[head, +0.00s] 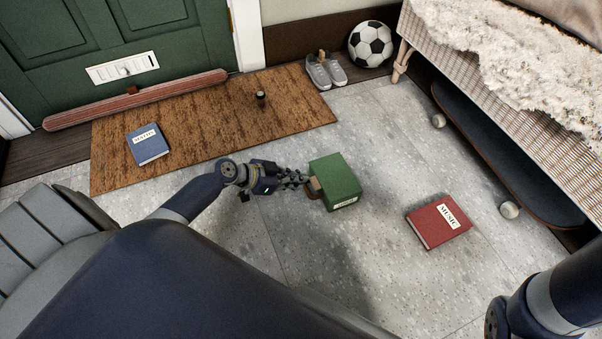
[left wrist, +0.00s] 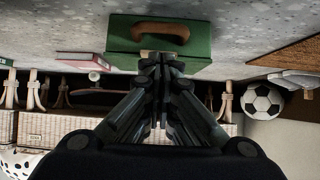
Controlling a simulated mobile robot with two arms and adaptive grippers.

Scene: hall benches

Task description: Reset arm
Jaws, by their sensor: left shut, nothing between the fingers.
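My left gripper (head: 299,180) reaches over the floor from the left in the head view, beside a green box (head: 340,178) with a brown handle and a small white label. In the left wrist view the fingers (left wrist: 161,62) are shut together with nothing between them. Their tips are in front of the green box (left wrist: 200,47), just below its brown handle (left wrist: 160,31). I cannot tell whether they touch it. A link of my right arm shows at the lower right of the head view; its gripper is not in view.
A red music book (head: 430,228) lies right of the box. A blue book (head: 147,147) lies on the brown doormat (head: 210,125). Grey shoes (head: 325,72) and a football (head: 370,44) stand by the wall. A skateboard (head: 510,155) is under the bench. Bare floor surrounds the box.

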